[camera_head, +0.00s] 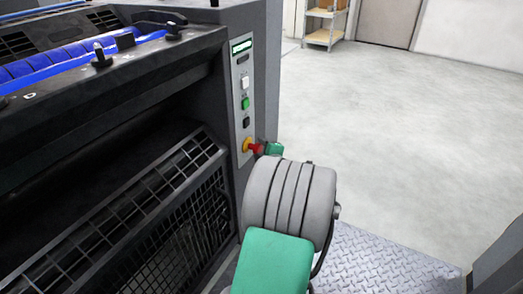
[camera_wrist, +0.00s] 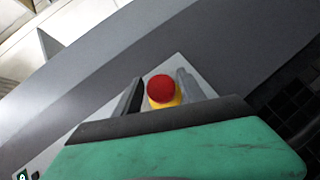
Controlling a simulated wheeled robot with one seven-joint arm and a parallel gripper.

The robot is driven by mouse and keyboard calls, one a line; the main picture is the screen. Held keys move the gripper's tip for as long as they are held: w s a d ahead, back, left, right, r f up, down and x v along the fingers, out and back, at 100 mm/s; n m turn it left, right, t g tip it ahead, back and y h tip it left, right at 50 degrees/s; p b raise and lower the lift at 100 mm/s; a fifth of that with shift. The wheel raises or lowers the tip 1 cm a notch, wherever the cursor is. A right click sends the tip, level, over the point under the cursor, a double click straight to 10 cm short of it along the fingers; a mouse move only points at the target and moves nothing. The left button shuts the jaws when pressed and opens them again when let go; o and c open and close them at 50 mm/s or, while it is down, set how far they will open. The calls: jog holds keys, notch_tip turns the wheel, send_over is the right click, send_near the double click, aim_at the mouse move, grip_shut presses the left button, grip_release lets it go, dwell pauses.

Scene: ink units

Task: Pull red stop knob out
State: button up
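The red stop knob (camera_head: 256,149) sits on a yellow collar (camera_head: 247,144) at the bottom of the light control panel on the machine's right side. In the wrist view the red knob (camera_wrist: 161,88) is between the two grey fingers of my gripper (camera_wrist: 160,76), with the yellow collar (camera_wrist: 166,104) below it. The fingers are apart, one on each side, with a narrow gap visible at the left; contact on the right is unclear. In the head view my green gripper (camera_head: 273,149) is just right of the knob, its fingers mostly hidden behind my arm.
The control panel (camera_head: 241,90) also has a display, a white button (camera_head: 245,83), a green button (camera_head: 245,103) and dark buttons above the knob. The dark machine (camera_head: 110,110) fills the left. Open floor (camera_head: 400,110) lies right, with a shelf (camera_head: 325,25) at the back.

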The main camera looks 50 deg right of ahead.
jog(key=shift+o, duration=1)
jog(key=shift+w+a, duration=0.1)
jog(key=p+v, duration=0.2)
jog(key=v, duration=0.5)
jog(key=shift+s+a, duration=0.2)
jog(key=shift+s, duration=0.15)
jog(key=shift+s+r, duration=0.1)
